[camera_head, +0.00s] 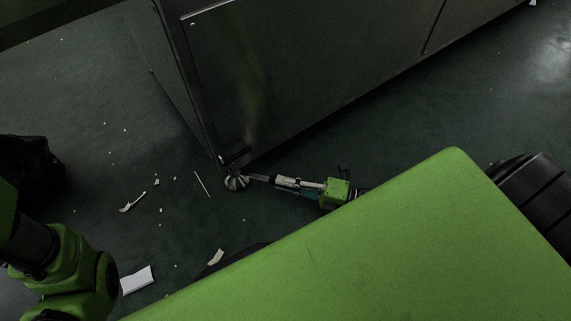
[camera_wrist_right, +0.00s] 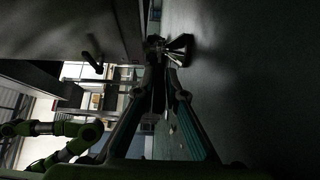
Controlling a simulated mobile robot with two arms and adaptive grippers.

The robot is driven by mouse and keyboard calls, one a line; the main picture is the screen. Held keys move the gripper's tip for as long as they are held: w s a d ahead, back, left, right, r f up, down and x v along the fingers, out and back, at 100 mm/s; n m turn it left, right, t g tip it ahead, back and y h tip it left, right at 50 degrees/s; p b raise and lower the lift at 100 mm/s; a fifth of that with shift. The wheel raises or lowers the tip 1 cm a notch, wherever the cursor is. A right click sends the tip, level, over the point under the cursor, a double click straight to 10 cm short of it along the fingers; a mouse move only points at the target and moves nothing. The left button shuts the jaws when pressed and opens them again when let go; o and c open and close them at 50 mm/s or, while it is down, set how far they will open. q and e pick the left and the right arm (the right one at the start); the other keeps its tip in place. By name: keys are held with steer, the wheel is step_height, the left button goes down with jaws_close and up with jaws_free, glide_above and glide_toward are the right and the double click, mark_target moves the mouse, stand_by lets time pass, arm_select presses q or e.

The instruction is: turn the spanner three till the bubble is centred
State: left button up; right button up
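A grey bar that looks like the spanner (camera_head: 258,177) reaches from my right gripper (camera_head: 275,180) to the round metal levelling foot (camera_head: 236,183) under the machine's near corner. Whether its jaw sits on the foot's nut is too small to tell. In the right wrist view, the fingers of my right gripper (camera_wrist_right: 157,62) close in on the dark spanner (camera_wrist_right: 156,85), with the foot (camera_wrist_right: 180,48) just beyond the tips. My left arm shows at the lower left of the head view, its gripper out of sight. I cannot make out a bubble.
The dark machine cabinet (camera_head: 300,70) stands over the foot, with a small dark bar (camera_head: 235,157) at its lower corner. Scraps lie on the green floor, including a white piece (camera_head: 137,280) and a beige one (camera_head: 132,203). A dark object (camera_head: 30,165) is at the left edge.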

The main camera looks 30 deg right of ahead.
steer(key=shift+o, duration=1)
steer(key=shift+s+d, duration=0.1)
steer(key=v, duration=1.2)
